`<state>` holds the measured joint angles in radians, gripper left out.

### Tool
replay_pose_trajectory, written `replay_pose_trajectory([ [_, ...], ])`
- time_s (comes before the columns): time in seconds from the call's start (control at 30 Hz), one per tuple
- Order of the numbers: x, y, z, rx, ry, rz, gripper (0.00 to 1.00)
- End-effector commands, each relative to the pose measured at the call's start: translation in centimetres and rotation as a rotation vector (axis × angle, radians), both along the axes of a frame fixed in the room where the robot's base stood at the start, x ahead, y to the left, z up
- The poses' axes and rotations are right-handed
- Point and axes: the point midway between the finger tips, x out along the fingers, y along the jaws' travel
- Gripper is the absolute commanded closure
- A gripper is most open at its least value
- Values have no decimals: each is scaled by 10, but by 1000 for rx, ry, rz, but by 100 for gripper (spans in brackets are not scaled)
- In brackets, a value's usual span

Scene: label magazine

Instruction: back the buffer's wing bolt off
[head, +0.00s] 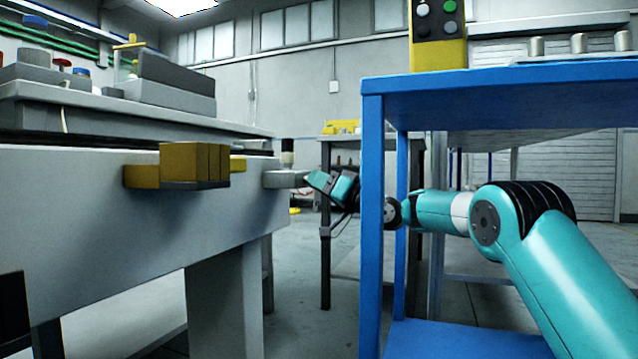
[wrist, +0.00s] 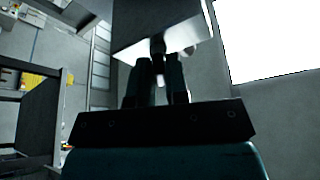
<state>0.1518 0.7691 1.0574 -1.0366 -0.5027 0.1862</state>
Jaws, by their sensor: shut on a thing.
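The buffer appears to be the small grey block (head: 284,179) with a dark and pale cylinder on top, at the right end of the long grey bench. In the wrist view its dark body (wrist: 150,20) fills the top middle, with a bright face towards me. My gripper (head: 310,180) is at the block's right side in the head view. In the wrist view its two fingers (wrist: 160,72) are close together and shut on a small part, the wing bolt, at the block's bright face. The bolt is mostly hidden between the fingers.
A blue table frame (head: 372,220) stands between my head camera and part of my arm, its post close to the wrist. A brown-yellow block (head: 190,163) sticks out from the bench (head: 90,200). A farther table with yellow items (head: 342,128) stands behind.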

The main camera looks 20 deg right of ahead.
Motion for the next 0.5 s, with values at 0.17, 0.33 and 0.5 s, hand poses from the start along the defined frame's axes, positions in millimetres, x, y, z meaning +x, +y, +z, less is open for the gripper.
replay_pose_trajectory([
  [0.17,1,-1,1,-8,-15,-5,100],
  [0.33,1,-1,1,-14,-24,-5,100],
  [0.5,1,-1,1,-21,-33,-6,100],
])
